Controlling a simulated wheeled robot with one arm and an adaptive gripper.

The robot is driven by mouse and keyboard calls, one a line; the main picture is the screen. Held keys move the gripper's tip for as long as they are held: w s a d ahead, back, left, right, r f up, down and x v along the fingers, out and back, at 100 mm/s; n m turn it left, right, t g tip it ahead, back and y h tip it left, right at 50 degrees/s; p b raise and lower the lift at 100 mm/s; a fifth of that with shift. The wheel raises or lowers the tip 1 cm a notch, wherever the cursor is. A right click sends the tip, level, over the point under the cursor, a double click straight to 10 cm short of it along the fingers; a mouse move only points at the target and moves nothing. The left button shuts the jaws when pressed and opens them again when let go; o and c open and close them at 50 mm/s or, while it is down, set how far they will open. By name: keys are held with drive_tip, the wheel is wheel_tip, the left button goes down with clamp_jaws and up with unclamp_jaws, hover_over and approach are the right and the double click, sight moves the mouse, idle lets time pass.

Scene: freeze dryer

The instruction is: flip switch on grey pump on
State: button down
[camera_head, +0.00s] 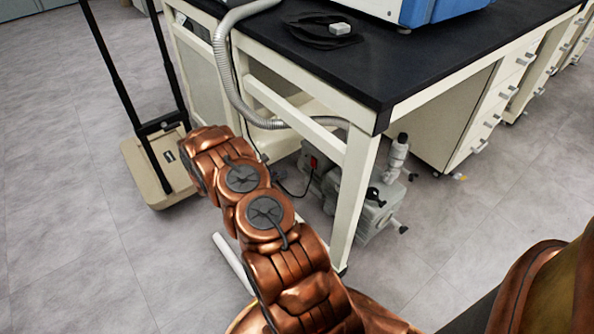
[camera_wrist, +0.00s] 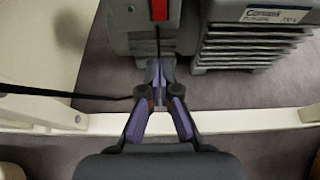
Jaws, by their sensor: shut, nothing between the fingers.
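The grey pump (camera_head: 368,212) stands on the floor under the bench. Its red switch (camera_head: 313,161) shows on the end facing my arm. In the wrist view the red switch (camera_wrist: 159,10) is at the top edge, partly cut off, on the grey end of the pump (camera_wrist: 124,22). My gripper (camera_wrist: 157,72) is shut and empty, its fingertips just below the switch in the picture. I cannot tell whether the tips touch the pump.
The bench (camera_head: 420,60) has a black top and cream legs. A cream crossbar (camera_wrist: 215,122) runs below the gripper in the wrist view. A black cable (camera_wrist: 60,95) lies at its left. A grey hose (camera_head: 228,75) hangs over the bench edge. Open floor lies left and front.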

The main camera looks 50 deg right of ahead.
drive_tip(key=b, duration=0.4)
approach(313, 163)
drive_tip(key=s+d+f, duration=0.1)
drive_tip(key=d+f, duration=0.3)
drive_tip(key=f, duration=0.1)
drive_tip(key=shift+s+d+r+b, duration=0.1)
drive_tip(key=shift+d+b, duration=0.15)
drive_tip(key=shift+d, duration=0.25)
drive_tip(key=shift+s+d+r+b, duration=0.1)
drive_tip(key=shift+d+b, duration=0.1)
drive_tip(key=shift+d, duration=0.25)
drive_tip(key=shift+d+f+p, duration=0.2)
drive_tip(key=shift+f+p, duration=0.05)
drive_tip(key=shift+p, duration=0.1)
drive_tip(key=shift+r, duration=0.15)
drive_tip(key=shift+s+d+r+p, duration=0.1)
drive_tip(key=shift+r+p, duration=0.45)
drive_tip(key=shift+r, duration=0.3)
drive_tip(key=f+p+v, duration=0.1)
drive_tip(key=p+v, duration=0.3)
drive_tip(key=v, duration=1)
drive_tip(key=shift+f, duration=0.15)
